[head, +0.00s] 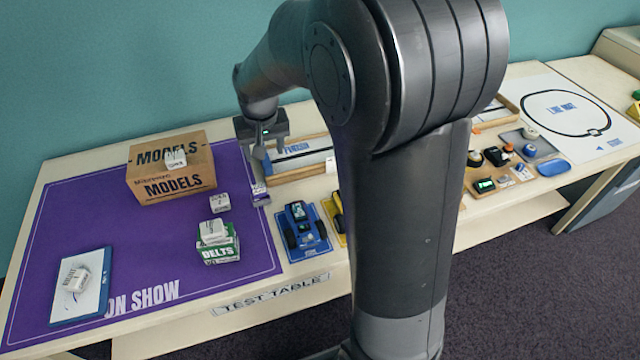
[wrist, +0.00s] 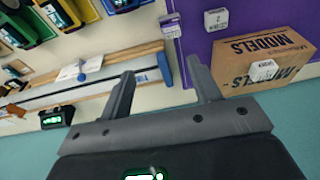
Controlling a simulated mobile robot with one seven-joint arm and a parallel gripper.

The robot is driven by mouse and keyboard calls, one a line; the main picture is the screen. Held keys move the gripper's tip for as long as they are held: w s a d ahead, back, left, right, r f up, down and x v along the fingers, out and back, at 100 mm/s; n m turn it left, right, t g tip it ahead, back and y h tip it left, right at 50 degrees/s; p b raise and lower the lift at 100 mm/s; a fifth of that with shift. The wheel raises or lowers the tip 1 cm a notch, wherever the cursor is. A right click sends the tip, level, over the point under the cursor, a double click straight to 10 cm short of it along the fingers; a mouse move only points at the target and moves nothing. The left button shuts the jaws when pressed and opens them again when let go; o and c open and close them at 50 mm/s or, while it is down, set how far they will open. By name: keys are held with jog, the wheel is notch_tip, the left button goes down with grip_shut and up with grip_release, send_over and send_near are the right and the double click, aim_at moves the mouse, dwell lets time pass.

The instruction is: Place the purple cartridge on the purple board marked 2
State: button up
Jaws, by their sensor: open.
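My gripper (head: 268,152) is open and empty above the back of the table, near the right edge of the purple ON SHOW mat (head: 120,220). In the wrist view its fingers (wrist: 160,68) are apart, with a blue-ended wooden rail below and between them. I cannot make out a purple board marked 2; my arm hides much of the table's middle.
On the mat are a MODELS carton (head: 172,182), a green DELTS box (head: 218,250) with a white block on it, a white cube (head: 219,203) and a blue-edged board (head: 80,290). Blue (head: 303,232) and yellow models stand right of it. A line mat (head: 570,110) lies far right.

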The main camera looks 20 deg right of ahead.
jog(key=s+d+r+t, duration=0.1)
jog(key=s+d+r, duration=0.1)
jog(key=s, duration=0.6)
jog(key=s+d+r+t, duration=0.1)
jog(key=s+d+r, duration=0.1)
jog(key=s+r, duration=0.3)
jog(key=s+d+r+t, duration=0.1)
jog(key=s+r, duration=0.3)
jog(key=s, duration=0.8)
jog(key=shift+s+d, duration=0.4)
jog(key=shift+d, duration=0.25)
